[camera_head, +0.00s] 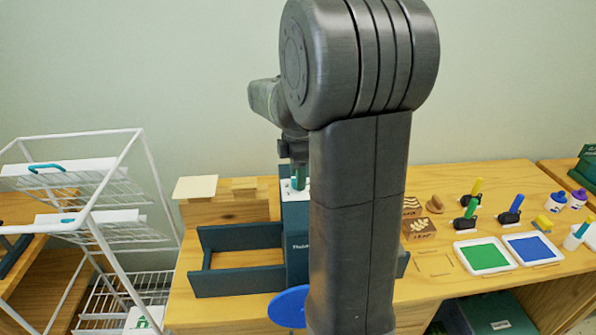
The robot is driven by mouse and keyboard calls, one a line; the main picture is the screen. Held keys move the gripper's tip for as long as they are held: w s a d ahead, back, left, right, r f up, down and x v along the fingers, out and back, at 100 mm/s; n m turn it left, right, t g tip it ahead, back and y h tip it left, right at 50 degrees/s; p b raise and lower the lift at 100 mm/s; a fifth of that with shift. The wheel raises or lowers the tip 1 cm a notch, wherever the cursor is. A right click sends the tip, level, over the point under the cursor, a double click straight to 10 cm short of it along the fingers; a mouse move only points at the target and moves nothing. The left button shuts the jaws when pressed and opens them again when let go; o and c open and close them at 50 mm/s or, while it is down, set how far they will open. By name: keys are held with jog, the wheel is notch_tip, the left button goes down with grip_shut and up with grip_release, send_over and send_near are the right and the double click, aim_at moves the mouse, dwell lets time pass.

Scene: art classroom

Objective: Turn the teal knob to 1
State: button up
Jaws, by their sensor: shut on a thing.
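A teal box (295,215) stands on the wooden table, with a white plate (288,192) on its top. A teal knob (301,177) rises from that plate. My gripper (294,173) points down over the plate and is shut on the teal knob. My arm hides the right part of the box. The knob's pointer and any numbers on the plate are too small or hidden to read.
A teal open frame (240,241) lies left of the box, and a blue disc (289,306) is at the table's front. Green (484,256) and blue (532,248) ink pads and several stamps are to the right. A white wire rack (152,180) stands at the left.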

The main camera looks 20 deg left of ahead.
jog(key=n+p, duration=0.1)
jog(key=n, duration=0.4)
jog(key=shift+n, duration=0.3)
dwell(0.4)
jog(key=o, duration=1)
notch_tip(320, 180, up, 14)
jog(key=b, duration=0.1)
jog(key=shift+f, duration=0.2)
